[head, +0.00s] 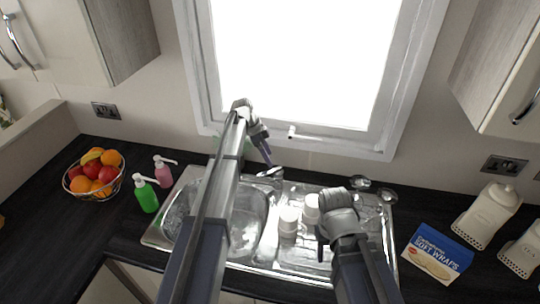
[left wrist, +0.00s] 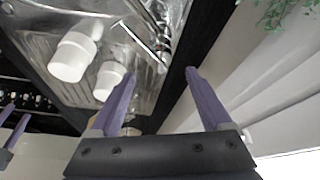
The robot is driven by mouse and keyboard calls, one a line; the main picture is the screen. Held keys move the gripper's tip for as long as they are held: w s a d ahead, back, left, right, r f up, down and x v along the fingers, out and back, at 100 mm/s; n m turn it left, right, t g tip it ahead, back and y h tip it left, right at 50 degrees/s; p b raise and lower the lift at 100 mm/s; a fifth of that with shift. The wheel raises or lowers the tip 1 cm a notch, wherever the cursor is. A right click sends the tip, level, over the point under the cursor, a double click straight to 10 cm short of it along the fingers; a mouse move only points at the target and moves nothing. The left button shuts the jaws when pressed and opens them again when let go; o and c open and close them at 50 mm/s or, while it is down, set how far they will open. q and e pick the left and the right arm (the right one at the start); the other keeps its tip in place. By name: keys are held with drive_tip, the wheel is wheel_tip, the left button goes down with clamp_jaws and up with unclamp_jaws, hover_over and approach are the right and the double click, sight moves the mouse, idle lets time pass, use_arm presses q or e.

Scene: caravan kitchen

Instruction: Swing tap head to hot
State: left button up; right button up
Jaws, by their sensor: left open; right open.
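The chrome tap (head: 270,172) stands at the back of the steel sink, just below my left gripper (head: 266,157) in the head view. In the left wrist view the tap's long chrome spout (left wrist: 146,43) lies beyond the open fingers, over the sink. My left gripper (left wrist: 160,72) is open, with nothing between its fingers; I see no contact with the tap. The tap's lower part is hard to make out. My right gripper (head: 322,238) is open over the drainer's right part, mostly hidden by its own wrist.
White cups (head: 289,221) stand on the drainer (head: 280,252). Shiny round objects (head: 362,182) are at its back right. Green (head: 146,196) and pink (head: 163,174) pump bottles and a fruit bowl (head: 96,194) stand left. A wraps box (head: 437,254) lies right. The window frame (head: 300,139) rises behind.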

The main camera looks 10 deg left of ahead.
use_arm(q)
drive_tip(key=shift+c, duration=0.2)
